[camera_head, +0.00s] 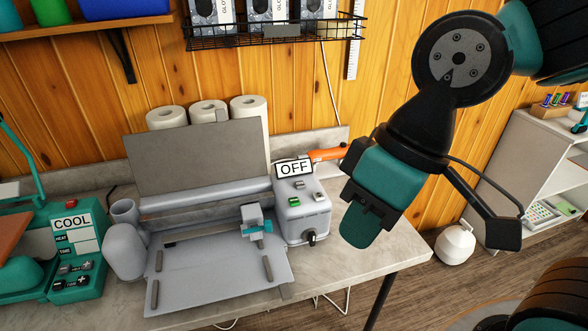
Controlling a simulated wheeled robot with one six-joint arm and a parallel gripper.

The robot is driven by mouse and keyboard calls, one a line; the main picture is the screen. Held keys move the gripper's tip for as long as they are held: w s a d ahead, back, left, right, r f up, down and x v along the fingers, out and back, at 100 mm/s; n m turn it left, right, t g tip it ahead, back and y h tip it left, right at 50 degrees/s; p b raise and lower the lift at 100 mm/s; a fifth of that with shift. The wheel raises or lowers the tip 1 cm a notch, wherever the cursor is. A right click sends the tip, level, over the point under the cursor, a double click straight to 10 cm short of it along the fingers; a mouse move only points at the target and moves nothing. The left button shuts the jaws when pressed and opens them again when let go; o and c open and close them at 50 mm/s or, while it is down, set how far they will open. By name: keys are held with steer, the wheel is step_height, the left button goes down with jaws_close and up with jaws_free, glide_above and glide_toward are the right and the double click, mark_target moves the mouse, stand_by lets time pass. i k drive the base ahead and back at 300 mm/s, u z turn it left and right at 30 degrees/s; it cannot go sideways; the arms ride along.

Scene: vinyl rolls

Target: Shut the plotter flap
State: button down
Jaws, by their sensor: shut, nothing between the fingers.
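The grey plotter (217,262) stands on the workbench. A control box (303,212) at the plotter's right end shows an OFF sign. My gripper (360,228) is shut and empty. In the picture it is right of the control box, apart from the flap, with its teal fingers pointing down.
A teal press (75,255) with a COOL display stands left of the plotter. Several white rolls (208,112) stand behind the flap. An orange-handled item (326,154) lies behind the control box. A wire rack (275,32) hangs on the wall above.

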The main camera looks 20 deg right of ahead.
mark_target(198, 285)
steer(key=z, duration=0.55)
steer(key=k, duration=1.05)
steer(key=u, duration=1.3)
